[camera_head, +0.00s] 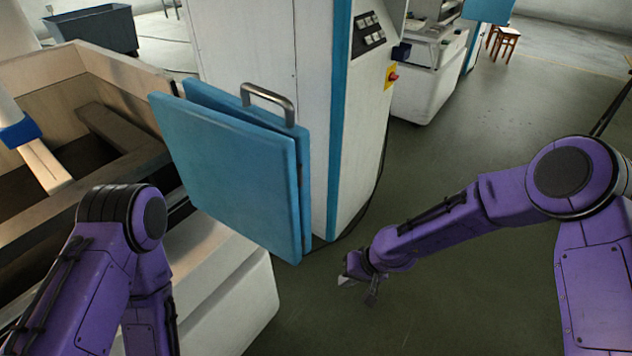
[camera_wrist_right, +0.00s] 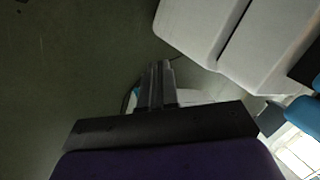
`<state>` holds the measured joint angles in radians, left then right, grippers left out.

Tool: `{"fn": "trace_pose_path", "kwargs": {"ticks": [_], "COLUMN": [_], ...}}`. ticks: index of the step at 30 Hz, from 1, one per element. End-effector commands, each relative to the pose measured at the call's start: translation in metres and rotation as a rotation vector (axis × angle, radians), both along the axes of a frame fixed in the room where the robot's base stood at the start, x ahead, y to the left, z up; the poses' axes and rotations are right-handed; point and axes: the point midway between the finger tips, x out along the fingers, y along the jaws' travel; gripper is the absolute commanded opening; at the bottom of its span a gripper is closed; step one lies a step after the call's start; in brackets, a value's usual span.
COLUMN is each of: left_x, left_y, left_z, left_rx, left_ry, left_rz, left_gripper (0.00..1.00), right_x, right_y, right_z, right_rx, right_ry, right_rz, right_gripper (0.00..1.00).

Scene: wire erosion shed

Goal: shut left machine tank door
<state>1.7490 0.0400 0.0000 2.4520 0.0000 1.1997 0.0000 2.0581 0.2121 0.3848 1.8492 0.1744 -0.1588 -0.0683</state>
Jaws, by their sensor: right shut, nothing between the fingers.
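The tank door (camera_head: 228,172) is a blue panel with a grey bar handle (camera_head: 268,102) on its top edge. It stands swung out from the machine's tank (camera_head: 100,72), beside the white cabinet, so the tank front is open. My right gripper (camera_head: 358,287) hangs low over the floor, right of and below the door, apart from it. Its fingers also show in the right wrist view (camera_wrist_right: 158,84), close together with nothing between them. My left arm comes in at the lower left, but its gripper is not visible.
The white cabinet (camera_head: 265,60) with a dark button panel (camera_head: 368,33) and red knob (camera_head: 393,76) stands behind the door. The white machine base (camera_head: 235,295) juts out below. Open green floor (camera_head: 475,120) lies to the right. A stool (camera_head: 505,42) is far back.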

Motion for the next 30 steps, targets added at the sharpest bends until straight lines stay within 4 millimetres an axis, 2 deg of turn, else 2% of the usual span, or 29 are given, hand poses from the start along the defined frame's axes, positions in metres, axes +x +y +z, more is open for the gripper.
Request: {"fn": "trace_pose_path", "kwargs": {"ticks": [1,2,3,5,6,9,12,13,15,18,30], "left_x": [0.001,0.001,0.001,0.001,0.002,0.002,0.001,0.001,0.001,0.001,0.001], "left_y": [0.000,0.000,0.000,0.000,0.000,0.000,0.000,0.000,0.000,0.000,0.000], "left_z": [-0.005,-0.006,-0.008,-0.010,-0.011,-0.014,-0.016,-0.016,-0.016,-0.017,-0.017], "left_rx": [0.001,0.000,0.000,0.000,0.001,0.000,0.001,0.001,0.000,0.000,0.001], "left_ry": [-0.001,-0.002,-0.002,-0.002,-0.003,-0.004,-0.003,-0.003,-0.002,-0.002,-0.003], "left_rz": [0.000,0.000,0.000,0.000,0.000,0.000,0.000,0.000,0.000,0.000,0.000], "left_gripper": [0.65,0.65,0.65,0.65,0.65,0.65,0.65,0.65,0.65,0.65,0.65], "right_x": [0.037,0.052,0.069,0.088,0.095,0.103,0.102,0.101,0.099,0.097,0.087], "right_y": [0.017,0.026,0.034,0.038,0.037,0.023,0.006,0.003,-0.003,-0.001,0.047], "right_z": [0.043,0.070,0.109,0.168,0.206,0.284,0.333,0.343,0.355,0.354,0.287], "right_rx": [0.061,0.094,0.131,0.170,0.184,0.192,0.178,0.174,0.165,0.161,0.159], "right_ry": [-0.038,-0.054,-0.079,-0.126,-0.159,-0.238,-0.294,-0.305,-0.319,-0.322,-0.317], "right_rz": [0.104,0.178,0.280,0.428,0.524,0.725,0.857,0.884,0.924,0.944,0.944], "right_gripper": [0.00,0.00,0.00,0.00,0.00,0.00,0.00,0.00,0.00,0.00,0.00]}}
